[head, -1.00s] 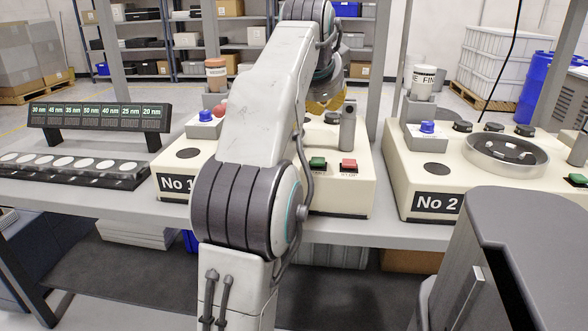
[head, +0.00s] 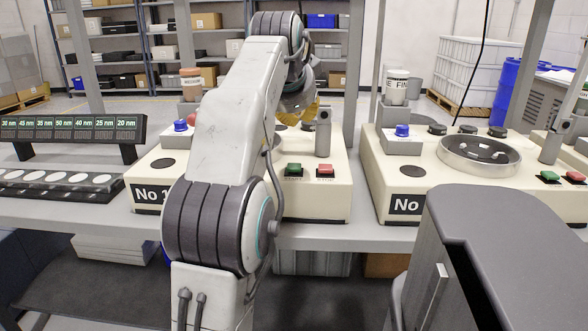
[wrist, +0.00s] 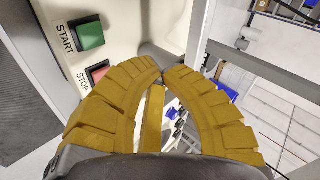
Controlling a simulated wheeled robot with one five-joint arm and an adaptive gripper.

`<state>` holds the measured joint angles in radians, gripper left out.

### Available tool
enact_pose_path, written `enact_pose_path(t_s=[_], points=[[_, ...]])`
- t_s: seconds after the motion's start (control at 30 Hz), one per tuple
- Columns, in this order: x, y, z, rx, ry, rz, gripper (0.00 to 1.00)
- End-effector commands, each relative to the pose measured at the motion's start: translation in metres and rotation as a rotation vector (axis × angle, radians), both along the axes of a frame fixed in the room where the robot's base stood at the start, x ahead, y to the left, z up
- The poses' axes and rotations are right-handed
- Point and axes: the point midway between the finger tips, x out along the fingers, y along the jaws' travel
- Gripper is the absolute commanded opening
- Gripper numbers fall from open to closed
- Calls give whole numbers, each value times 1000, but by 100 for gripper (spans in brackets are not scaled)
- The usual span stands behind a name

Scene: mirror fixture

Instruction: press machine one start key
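Machine one, the cream box labelled No 1 (head: 335,198), stands on the bench, partly hidden behind my arm. Its green start key (head: 293,170) is on the front right of its top, left of the red stop key (head: 325,171). In the wrist view the green START key (wrist: 88,33) is at upper left, above the red STOP key (wrist: 97,72). My gripper (head: 300,108) is over the machine's rear, mostly hidden by my arm in the head view. In the wrist view its yellow fingers (wrist: 165,72) meet at their tips with nothing between them. They are apart from the start key.
A grey post (head: 323,135) stands behind the stop key. Machine No 2 (head: 400,165) is at right, with its own green (head: 549,176) and red keys. A display of nm readings (head: 70,128) and a tray of discs (head: 60,180) are at left.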

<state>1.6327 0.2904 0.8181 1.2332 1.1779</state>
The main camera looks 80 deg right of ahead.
Motion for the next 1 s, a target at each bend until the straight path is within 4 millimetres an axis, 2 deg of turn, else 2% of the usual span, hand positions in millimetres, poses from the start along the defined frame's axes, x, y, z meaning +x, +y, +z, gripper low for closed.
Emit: enact_pose_path(t_s=[0.7, 1.0], points=[[0, 0, -72, 1, 0, 0, 0], [0, 0, -79, -1, 0, 0, 0]])
